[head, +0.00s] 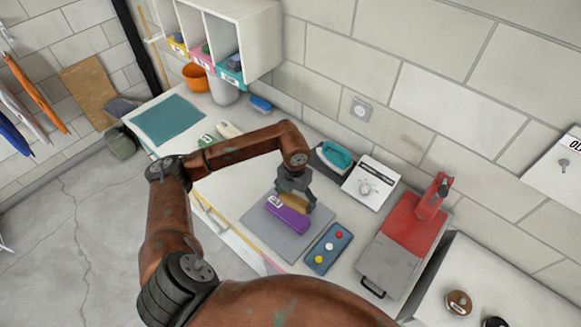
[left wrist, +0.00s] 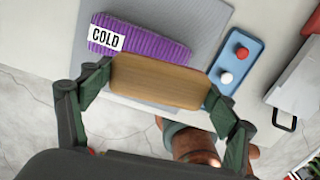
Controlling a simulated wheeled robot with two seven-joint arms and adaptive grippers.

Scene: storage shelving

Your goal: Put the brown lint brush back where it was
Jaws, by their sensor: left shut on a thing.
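My left gripper (head: 296,190) is over the grey mat (head: 255,232) on the counter. In the left wrist view my left gripper (left wrist: 160,92) is shut on the brown lint brush (left wrist: 158,80), a wooden block held between its two fingers. The brush (head: 293,203) also shows below the gripper in the head view. A purple ribbed item (head: 284,214) with a label lies on the mat close beside the brush. In the left wrist view the label on the purple item (left wrist: 150,45) reads COLD. I cannot tell whether the brush touches it. My right gripper is not in view.
A blue tray (head: 318,262) with coloured knobs lies right of the mat. A red press (head: 413,225), a white box with a dial (head: 371,184) and a teal iron (head: 335,155) stand further right and back. A white cubby shelf (head: 255,35) is at the back.

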